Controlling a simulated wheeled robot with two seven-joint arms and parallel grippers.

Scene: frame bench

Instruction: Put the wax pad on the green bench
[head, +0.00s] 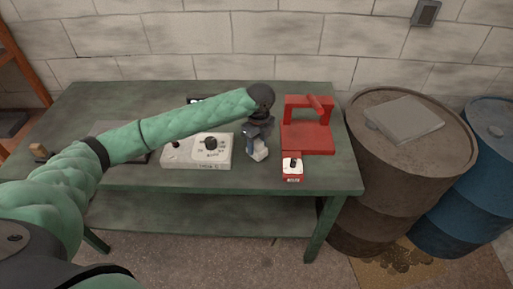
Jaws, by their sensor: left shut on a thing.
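My left arm reaches in from the left over the green bench (210,183). My left gripper (257,146) points down over the bench's right half, between a white control box and a red frame. My right gripper is not in view.
The white control box (190,154) with a black knob lies left of the gripper. The red frame (308,138) and a small red-and-white switch box (292,168) stand right of it. A brown barrel (385,180) carrying a grey slab (405,118) and a blue barrel (480,175) stand beside the bench.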

